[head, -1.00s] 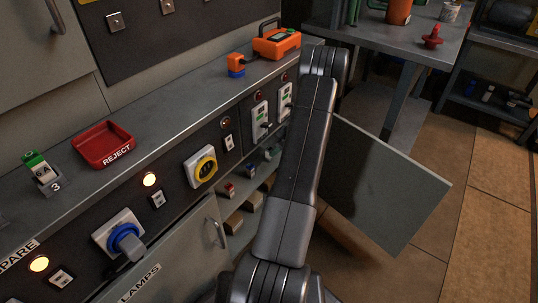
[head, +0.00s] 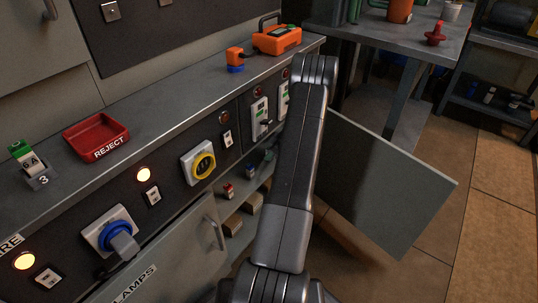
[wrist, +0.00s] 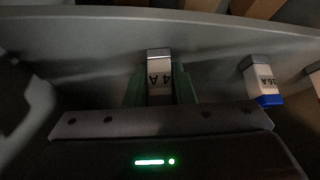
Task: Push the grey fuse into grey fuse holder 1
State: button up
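The grey fuse (wrist: 159,74), white with a grey end and marked 4A, shows in the middle of the wrist view. My gripper (wrist: 159,88) has its two green fingers against both sides of it, with no clear gap. The fuse's lower part is hidden behind the dark gripper body. In the head view my arm hides or crops out the gripper and the grey fuse. Grey fuse holder 1 is not recognisable in either view; a holder marked 3 (head: 43,181) with a green 6A fuse (head: 24,156) stands on the bench at left.
A blue-ended 16A fuse (wrist: 263,80) stands right of my gripper. A pale ledge (wrist: 80,35) crosses behind. In the head view, an open cabinet door (head: 390,185) stands right of my arm. The bench has a red reject tray (head: 97,137) and an orange device (head: 277,40).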

jog(key=shift+c, duration=0.4)
jog(key=shift+s+d+r+p, duration=0.1)
jog(key=shift+d+r+p, duration=0.25)
jog(key=shift+r+p, duration=0.1)
jog(key=s+d+r+p, duration=0.2)
jog(key=d+r, duration=0.1)
jog(key=d, duration=0.3)
jog(key=s+d+r+p, duration=0.3)
jog(key=d+r, duration=0.1)
jog(key=d, duration=0.2)
jog(key=shift+s+p, duration=0.3)
jog(key=shift+p, duration=0.05)
